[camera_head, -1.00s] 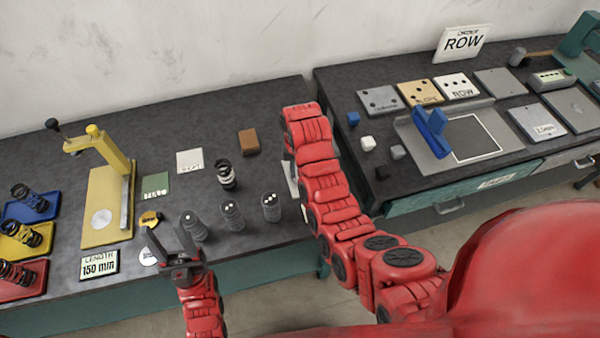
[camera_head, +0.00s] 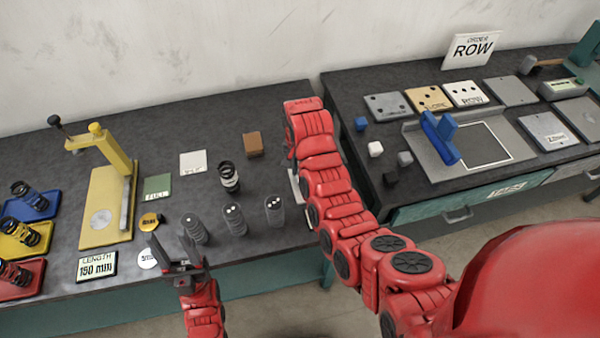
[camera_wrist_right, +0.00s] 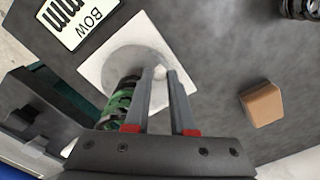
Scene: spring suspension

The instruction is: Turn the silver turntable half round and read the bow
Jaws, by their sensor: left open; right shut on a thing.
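In the right wrist view the silver turntable (camera_wrist_right: 128,62) is a round grey disc on a white square base (camera_wrist_right: 92,72). A green and black coil spring (camera_wrist_right: 120,98) stands on it, beside the left finger. My right gripper (camera_wrist_right: 160,76) is shut on a small pale knob-like piece at the disc's edge, partly hidden by the fingers. A card reading BOW (camera_wrist_right: 80,18) with thick black bars lies beside the base. In the head view my right arm hides most of the turntable; a pale edge (camera_head: 295,185) shows. My left gripper (camera_head: 172,243) is open and empty near the bench front.
A yellow press (camera_head: 108,175) and a LENGTH 150 mm sign (camera_head: 97,266) stand left. A brown block (camera_head: 254,145) lies behind; it also shows in the right wrist view (camera_wrist_right: 262,104).

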